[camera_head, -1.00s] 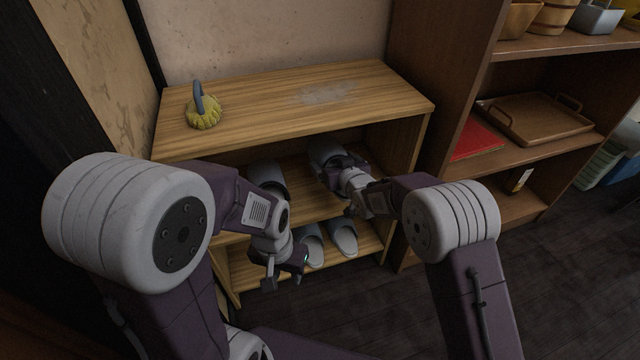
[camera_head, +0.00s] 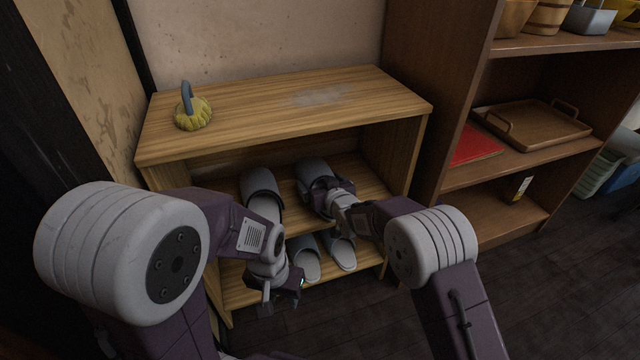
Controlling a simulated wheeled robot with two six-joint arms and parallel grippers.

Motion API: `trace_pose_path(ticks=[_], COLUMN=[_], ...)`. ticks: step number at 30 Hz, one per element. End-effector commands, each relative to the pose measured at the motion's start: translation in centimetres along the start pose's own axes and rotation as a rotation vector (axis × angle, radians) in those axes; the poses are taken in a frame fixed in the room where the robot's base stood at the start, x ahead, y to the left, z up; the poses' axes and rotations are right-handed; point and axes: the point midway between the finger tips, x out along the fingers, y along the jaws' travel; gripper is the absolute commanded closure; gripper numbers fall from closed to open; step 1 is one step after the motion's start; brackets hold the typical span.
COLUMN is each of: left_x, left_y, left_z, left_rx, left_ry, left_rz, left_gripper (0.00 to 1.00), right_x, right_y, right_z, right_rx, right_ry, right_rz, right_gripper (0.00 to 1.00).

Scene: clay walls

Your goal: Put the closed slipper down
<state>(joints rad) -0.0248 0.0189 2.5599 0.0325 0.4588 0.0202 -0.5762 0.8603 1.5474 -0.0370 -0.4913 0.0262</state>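A grey closed slipper (camera_head: 311,169) is at the right of the middle shelf, toe toward the back. My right gripper (camera_head: 322,190) reaches in from the front and is around its near part, apparently shut on it; the fingertips are partly hidden. The slipper appears at the shelf surface, but I cannot tell whether it touches. A second grey closed slipper (camera_head: 261,185) stands to its left, partly behind my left arm. My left gripper (camera_head: 283,290) hangs in front of the lower shelf, fingers apart, seemingly empty.
The wooden shoe cabinet (camera_head: 290,100) has a yellow-and-blue brush-like thing (camera_head: 193,110) on top. Two open slippers (camera_head: 307,262) (camera_head: 342,252) stand on the bottom shelf. A brown bookcase (camera_head: 520,172) with a tray (camera_head: 535,125) stands at right.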

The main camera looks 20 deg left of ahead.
Motion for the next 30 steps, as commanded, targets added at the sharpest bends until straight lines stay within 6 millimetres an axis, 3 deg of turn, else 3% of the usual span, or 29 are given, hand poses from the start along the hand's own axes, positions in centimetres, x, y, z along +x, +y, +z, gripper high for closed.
trace_pose_path(ticks=[11,30], left_x=[-0.7,-5.7], left_y=[0.0,0.1], left_z=[-0.1,-0.6], left_rx=[0.000,0.000], left_ry=[0.000,0.000], left_rz=[0.000,0.000], left_gripper=[0.64,0.64], right_x=[-0.7,-11.4], right_y=[0.0,0.0], right_z=[-0.5,-0.5], right_rx=[0.000,0.000], right_ry=[-0.001,-0.002], right_rz=[0.000,0.000], right_gripper=[0.00,0.00])
